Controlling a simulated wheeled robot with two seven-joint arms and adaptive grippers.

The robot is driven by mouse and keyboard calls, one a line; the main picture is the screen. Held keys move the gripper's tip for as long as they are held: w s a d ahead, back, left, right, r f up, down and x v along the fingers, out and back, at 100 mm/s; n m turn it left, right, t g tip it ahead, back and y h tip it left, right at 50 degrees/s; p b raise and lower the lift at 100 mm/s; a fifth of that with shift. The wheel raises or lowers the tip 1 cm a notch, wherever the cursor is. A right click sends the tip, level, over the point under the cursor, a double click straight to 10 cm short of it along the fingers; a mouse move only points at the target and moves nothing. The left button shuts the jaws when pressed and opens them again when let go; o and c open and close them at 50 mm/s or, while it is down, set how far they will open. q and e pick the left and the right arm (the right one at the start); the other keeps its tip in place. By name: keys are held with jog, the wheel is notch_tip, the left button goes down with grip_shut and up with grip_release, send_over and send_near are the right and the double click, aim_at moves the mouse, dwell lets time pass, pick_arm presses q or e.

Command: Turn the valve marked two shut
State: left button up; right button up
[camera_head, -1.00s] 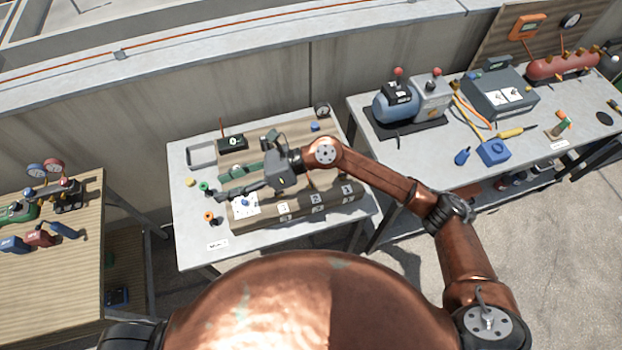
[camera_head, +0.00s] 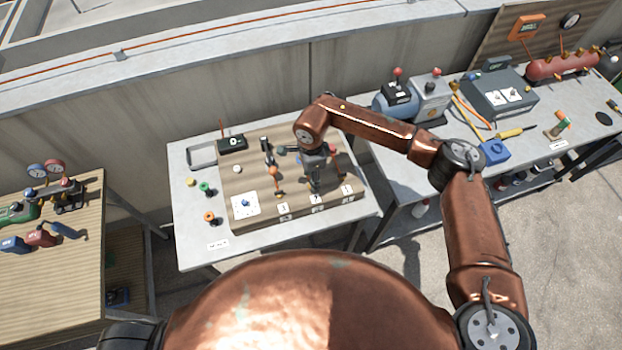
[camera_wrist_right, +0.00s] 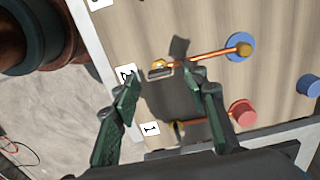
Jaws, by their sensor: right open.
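The label marked two (camera_wrist_right: 127,73) lies on a wooden board (camera_wrist_right: 130,25) in the right wrist view; it also shows in the head view (camera_head: 316,200). Beside it is a small brass valve (camera_wrist_right: 160,68) with a short bar handle, on a copper pipe that runs to a blue round piece (camera_wrist_right: 240,47). My right gripper (camera_wrist_right: 161,76) points down with its green fingers apart, and the valve appears between the fingertips. I cannot tell whether they touch it. In the head view my right gripper (camera_head: 314,185) hides most of this valve. My left gripper is out of view.
The valve marked one (camera_wrist_right: 178,127) and its pipe to a red round piece (camera_wrist_right: 243,112) lie close to one finger. The label marked three (camera_head: 283,208) is left of my gripper. A black gauge box (camera_head: 232,143) stands at the board's back left.

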jog(key=shift+f, duration=0.7)
jog(key=shift+c, duration=0.7)
grip_shut()
